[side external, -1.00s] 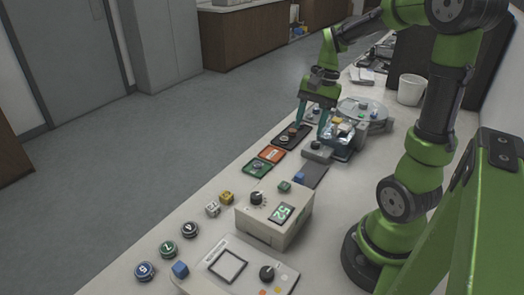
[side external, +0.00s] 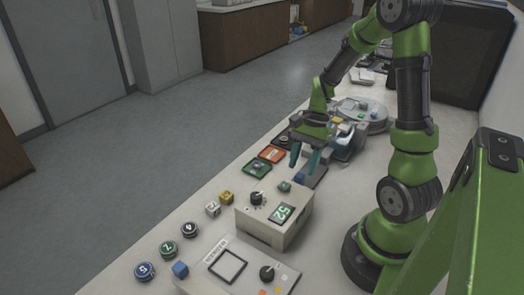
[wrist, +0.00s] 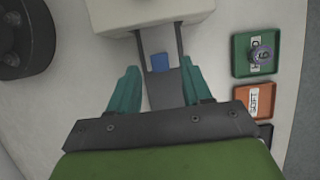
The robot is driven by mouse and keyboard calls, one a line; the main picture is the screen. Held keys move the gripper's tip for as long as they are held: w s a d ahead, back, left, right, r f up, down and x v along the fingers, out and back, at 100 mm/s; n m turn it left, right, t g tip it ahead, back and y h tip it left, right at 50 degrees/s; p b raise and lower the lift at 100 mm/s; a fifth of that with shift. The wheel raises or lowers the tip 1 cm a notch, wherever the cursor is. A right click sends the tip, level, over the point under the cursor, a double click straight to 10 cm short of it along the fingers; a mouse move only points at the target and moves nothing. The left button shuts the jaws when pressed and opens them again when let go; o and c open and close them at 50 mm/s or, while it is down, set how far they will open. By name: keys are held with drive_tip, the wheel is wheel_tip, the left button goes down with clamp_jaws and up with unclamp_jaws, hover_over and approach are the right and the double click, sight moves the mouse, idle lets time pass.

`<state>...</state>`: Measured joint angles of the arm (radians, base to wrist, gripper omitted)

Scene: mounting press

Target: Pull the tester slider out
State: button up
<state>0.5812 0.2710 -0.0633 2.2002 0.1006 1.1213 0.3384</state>
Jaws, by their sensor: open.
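The tester (side external: 273,215) is a beige box with a dark knob and a green number display. Its slider is a dark grey plate (wrist: 163,92) with a small blue block (wrist: 160,62), lying between two dark rails beside the box. The blue block also shows in the side view (side external: 300,177), partly covered by my gripper. My gripper (side external: 303,160) is open and empty above the slider, pointing down. In the wrist view its teal fingers (wrist: 160,73) stand on either side of the slider, with the blue block just ahead between the tips. No contact is visible.
A green tray (side external: 257,167) and an orange tray (side external: 271,154) lie left of the slider. A grey machine (side external: 362,112) stands behind. A panel with a square frame (side external: 228,266) and several round pieces are in front. Bare tabletop lies to the right of the tester.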

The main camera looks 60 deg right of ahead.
sight(300, 174)
drive_tip(key=shift+x, duration=2.2)
drive_tip(key=shift+c, duration=0.2)
clamp_jaws()
